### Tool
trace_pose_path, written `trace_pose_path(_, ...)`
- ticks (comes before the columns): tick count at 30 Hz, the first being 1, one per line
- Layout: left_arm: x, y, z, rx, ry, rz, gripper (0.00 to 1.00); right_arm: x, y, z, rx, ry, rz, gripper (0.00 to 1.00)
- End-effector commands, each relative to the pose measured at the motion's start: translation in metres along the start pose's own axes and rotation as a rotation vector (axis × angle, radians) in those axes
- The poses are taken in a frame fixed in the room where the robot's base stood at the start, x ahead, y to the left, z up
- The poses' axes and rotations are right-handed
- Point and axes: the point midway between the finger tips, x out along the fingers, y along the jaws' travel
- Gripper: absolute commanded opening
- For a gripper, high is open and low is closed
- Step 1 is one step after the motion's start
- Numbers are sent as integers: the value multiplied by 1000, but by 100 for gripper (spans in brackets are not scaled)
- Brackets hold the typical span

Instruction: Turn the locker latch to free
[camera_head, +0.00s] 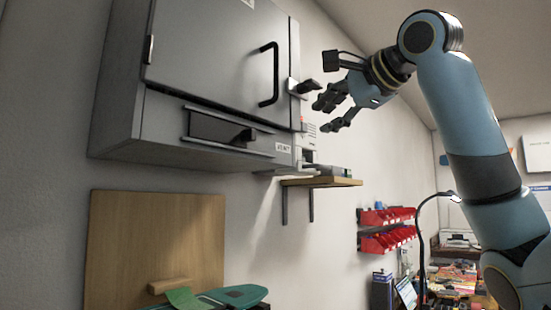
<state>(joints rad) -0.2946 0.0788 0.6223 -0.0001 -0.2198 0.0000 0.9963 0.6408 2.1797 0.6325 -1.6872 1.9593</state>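The grey locker (213,62) hangs on the wall at the upper left, and its door looks closed. A black bar handle (275,75) stands on the door near its right edge. The latch (305,87), a dark knob or lever on a light plate, sticks out at the locker's right edge. My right gripper (328,93) comes in from the right with its fingers spread, just right of the latch. The fingers look open and partly overlap the latch in view; I cannot tell whether they touch it. My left gripper is not in view.
A small wooden shelf (322,182) is on the wall beneath the locker. Red bins (385,240), a desk lamp (424,235) and a cluttered bench are at the lower right. A wooden board (150,240) is at the lower left.

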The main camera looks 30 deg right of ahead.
Motion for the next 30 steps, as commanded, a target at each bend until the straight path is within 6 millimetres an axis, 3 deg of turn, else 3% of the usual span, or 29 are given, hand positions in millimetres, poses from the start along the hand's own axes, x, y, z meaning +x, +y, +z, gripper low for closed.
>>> trace_pose_path(1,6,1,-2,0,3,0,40,-21,-24,-1,-22,12,-76,33)
trace_pose_path(3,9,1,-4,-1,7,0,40,-40,-48,-5,-33,27,-140,33)
trace_pose_path(8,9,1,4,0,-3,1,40,-58,-74,-7,-35,36,-203,33)
trace_pose_path(14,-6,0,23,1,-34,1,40,-32,-83,-7,-33,31,-201,33)
trace_pose_path(24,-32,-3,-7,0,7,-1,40,30,-96,-9,-33,32,-203,33)
trace_pose_path(30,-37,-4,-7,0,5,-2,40,45,-97,-10,-35,34,-204,33)
